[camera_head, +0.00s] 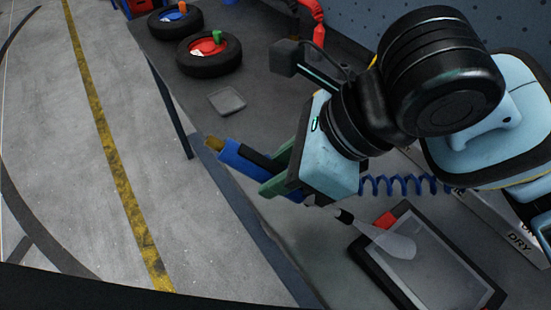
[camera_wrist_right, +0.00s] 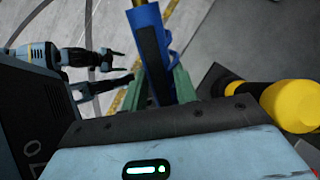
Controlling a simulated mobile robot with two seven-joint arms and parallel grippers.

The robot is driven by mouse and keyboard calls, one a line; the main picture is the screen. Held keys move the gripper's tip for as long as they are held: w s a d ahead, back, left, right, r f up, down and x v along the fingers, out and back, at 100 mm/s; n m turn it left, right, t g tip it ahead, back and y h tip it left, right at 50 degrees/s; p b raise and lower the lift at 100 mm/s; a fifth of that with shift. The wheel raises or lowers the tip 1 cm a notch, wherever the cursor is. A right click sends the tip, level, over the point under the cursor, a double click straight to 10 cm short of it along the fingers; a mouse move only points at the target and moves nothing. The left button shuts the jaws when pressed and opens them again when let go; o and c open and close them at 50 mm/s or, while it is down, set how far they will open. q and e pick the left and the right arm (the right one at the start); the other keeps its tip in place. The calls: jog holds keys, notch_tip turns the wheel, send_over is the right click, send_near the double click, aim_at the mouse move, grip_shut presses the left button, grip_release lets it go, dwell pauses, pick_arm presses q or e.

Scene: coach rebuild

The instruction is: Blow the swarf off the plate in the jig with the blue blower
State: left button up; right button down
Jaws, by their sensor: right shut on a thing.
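My right gripper (camera_head: 270,174) comes in from the right with its green fingers shut around the blue blower (camera_head: 236,158). The blower also shows between the fingers in the right wrist view (camera_wrist_right: 150,45). Its dark nozzle (camera_head: 344,215) points down to the right, and a pale translucent cone (camera_head: 393,241) spreads from it over the plate. The grey plate (camera_head: 440,272) lies in the dark-framed jig (camera_head: 369,267), with a red piece at its upper left corner. I cannot make out swarf on it. My left gripper (camera_wrist_right: 120,70) shows small in the right wrist view; its opening is unclear.
A coiled blue hose (camera_head: 405,185) runs behind my right gripper. A sign marked DRY (camera_head: 520,243) lies right of the jig. Two black wheels (camera_head: 210,66) and a small grey tray (camera_head: 227,101) stand farther back on the bench. Open floor lies left.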

jog(key=shift+s+d+f+b, duration=0.35)
jog(key=shift+d+f, duration=0.1)
jog(key=shift+d, duration=0.1)
jog(key=shift+w+d, duration=0.1)
jog(key=shift+w, duration=0.65)
jog(key=shift+w+b, duration=0.35)
jog(key=shift+w, duration=0.2)
dwell(0.8)
jog(key=shift+s, duration=0.1)
dwell(0.3)
